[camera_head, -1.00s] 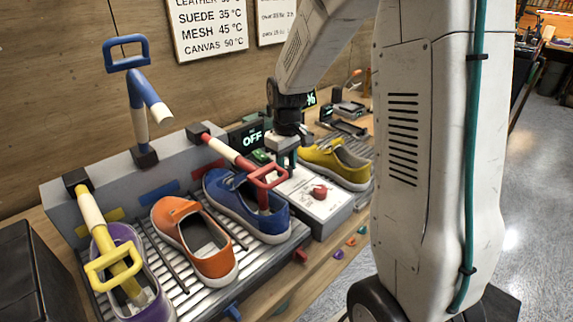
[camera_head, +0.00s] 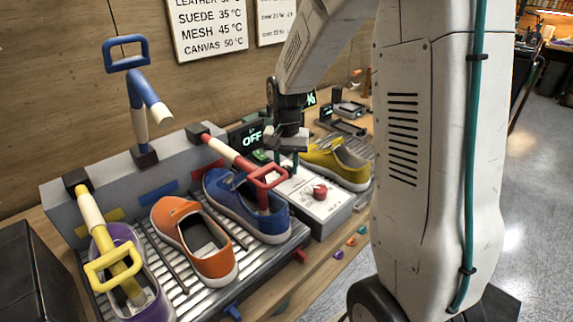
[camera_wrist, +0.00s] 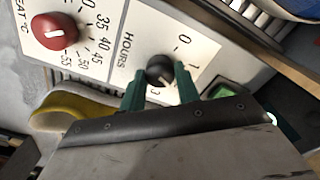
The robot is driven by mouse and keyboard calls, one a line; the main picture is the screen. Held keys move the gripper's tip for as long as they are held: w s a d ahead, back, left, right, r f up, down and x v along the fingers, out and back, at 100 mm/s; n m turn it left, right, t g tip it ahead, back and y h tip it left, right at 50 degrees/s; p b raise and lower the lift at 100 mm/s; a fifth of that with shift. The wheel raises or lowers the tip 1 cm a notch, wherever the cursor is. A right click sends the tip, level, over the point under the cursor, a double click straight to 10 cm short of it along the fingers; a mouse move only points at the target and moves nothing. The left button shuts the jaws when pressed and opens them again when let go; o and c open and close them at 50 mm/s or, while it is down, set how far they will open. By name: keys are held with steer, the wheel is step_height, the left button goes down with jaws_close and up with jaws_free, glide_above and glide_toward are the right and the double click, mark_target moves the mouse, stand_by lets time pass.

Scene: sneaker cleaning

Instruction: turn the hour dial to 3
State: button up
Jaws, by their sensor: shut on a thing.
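The hour dial (camera_wrist: 160,69) is a small black knob on a white panel marked HOURS (camera_wrist: 120,57). In the wrist view, the figures 0, 1 and 3 show around it; a 2 is not visible, and a green finger covers part of the scale. My gripper (camera_wrist: 159,80) is shut on the knob, with one green finger on each side. I cannot read clearly where the knob's pointer stands. In the head view, my gripper (camera_head: 288,156) is over the back of the control box (camera_head: 328,210), and the hour dial is hidden.
A red heat dial (camera_wrist: 53,31) sits beside the hour dial, and a green switch (camera_wrist: 222,91) is close on the other side. A yellow shoe (camera_head: 335,165) stands right of the box; a blue shoe (camera_head: 240,208) under a red-handled arm stands left. A display (camera_head: 252,139) reads OFF.

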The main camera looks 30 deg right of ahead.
mark_target(286, 168)
steer(key=m, duration=0.5)
steer(key=shift+m, duration=0.3)
steer(key=m, duration=0.4)
steer(key=shift+m, duration=0.4)
steer(key=o, duration=1)
steer(key=shift+a, duration=0.1)
steer(key=shift+r, duration=0.15)
step_height(286, 168, up, 8)
steer(key=shift+f, duration=0.2)
